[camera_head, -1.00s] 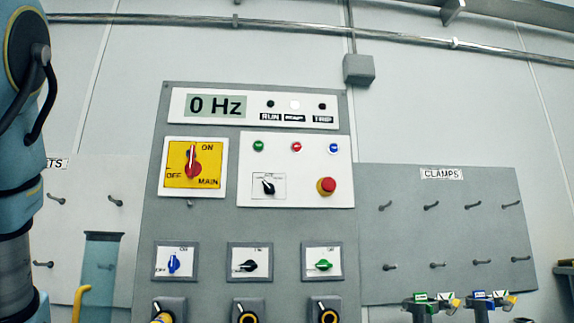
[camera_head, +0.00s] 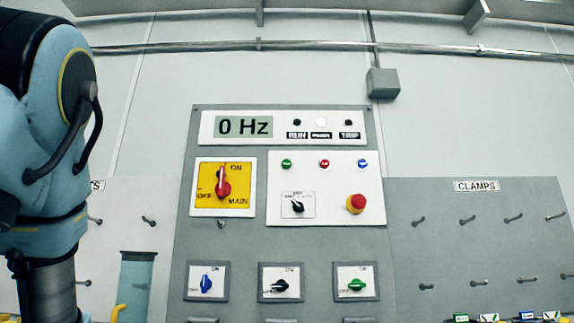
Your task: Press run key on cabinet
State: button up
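The grey cabinet (camera_head: 230,240) stands upright in the middle of the head view. A white key panel on it (camera_head: 310,212) carries a green key (camera_head: 286,164), a red key (camera_head: 324,163) and a blue key (camera_head: 362,163) in a row. The green one is at the left; the key labels are too small to read. Above, the display (camera_head: 244,126) reads 0 Hz, beside dark RUN and TRIP lamps and a white lamp between them. My arm shows at the left edge, apart from the cabinet. My gripper is out of view.
A red emergency knob (camera_head: 356,203), a small black selector (camera_head: 297,206) and a red main switch on yellow (camera_head: 223,183) sit near the keys. Several rotary switches are below. A CLAMPS pegboard (camera_head: 480,240) is at the right, and a blue translucent column (camera_head: 137,280) at the left.

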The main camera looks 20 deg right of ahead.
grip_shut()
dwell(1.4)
